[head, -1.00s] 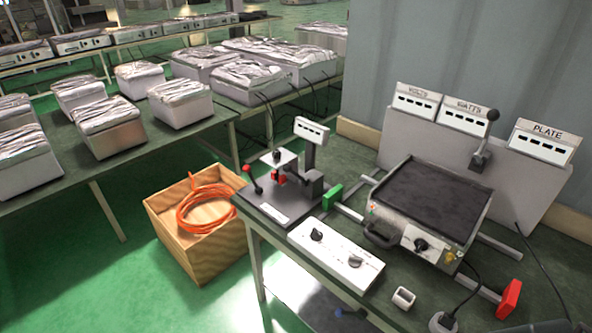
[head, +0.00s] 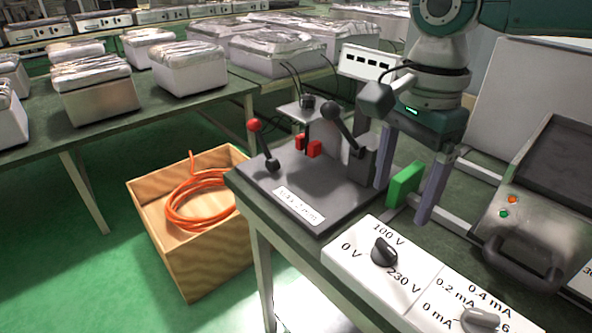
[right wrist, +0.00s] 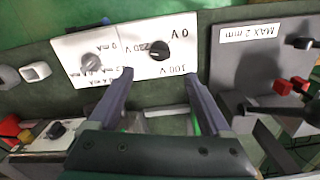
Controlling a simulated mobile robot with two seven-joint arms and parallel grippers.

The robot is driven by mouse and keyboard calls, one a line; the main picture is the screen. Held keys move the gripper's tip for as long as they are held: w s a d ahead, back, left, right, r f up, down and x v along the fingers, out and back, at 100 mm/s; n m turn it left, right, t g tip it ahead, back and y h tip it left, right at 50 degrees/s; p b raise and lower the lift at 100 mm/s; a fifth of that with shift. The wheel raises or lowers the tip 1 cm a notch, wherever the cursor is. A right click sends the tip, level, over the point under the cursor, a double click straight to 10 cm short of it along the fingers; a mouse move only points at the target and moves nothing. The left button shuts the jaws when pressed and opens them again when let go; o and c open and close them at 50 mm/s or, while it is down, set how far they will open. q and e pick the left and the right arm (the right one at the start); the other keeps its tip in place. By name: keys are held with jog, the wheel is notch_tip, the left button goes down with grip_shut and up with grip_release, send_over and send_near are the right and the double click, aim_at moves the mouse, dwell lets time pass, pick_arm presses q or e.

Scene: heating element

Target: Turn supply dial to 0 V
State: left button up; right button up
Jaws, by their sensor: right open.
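The supply dial is a black knob (head: 384,252) on a white panel (head: 350,262) marked 0 V, 100 V and 230 V. I cannot clearly tell which mark it points to. My right gripper (head: 403,203) is open and empty, fingers downward, just behind the panel and apart from the knob. In the right wrist view the knob (right wrist: 160,50) lies just beyond the gap between the two fingertips (right wrist: 160,75). My left gripper is in neither current view.
A grey mA knob (head: 480,320) sits beside the dial. A green block (head: 405,184) is close to my right fingers. A heater box (head: 520,225) is at right.

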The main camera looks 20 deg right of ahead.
aim_at(387, 246)
notch_tip(387, 246, down, 10)
jog(key=shift+b, duration=1.25)
grip_shut()
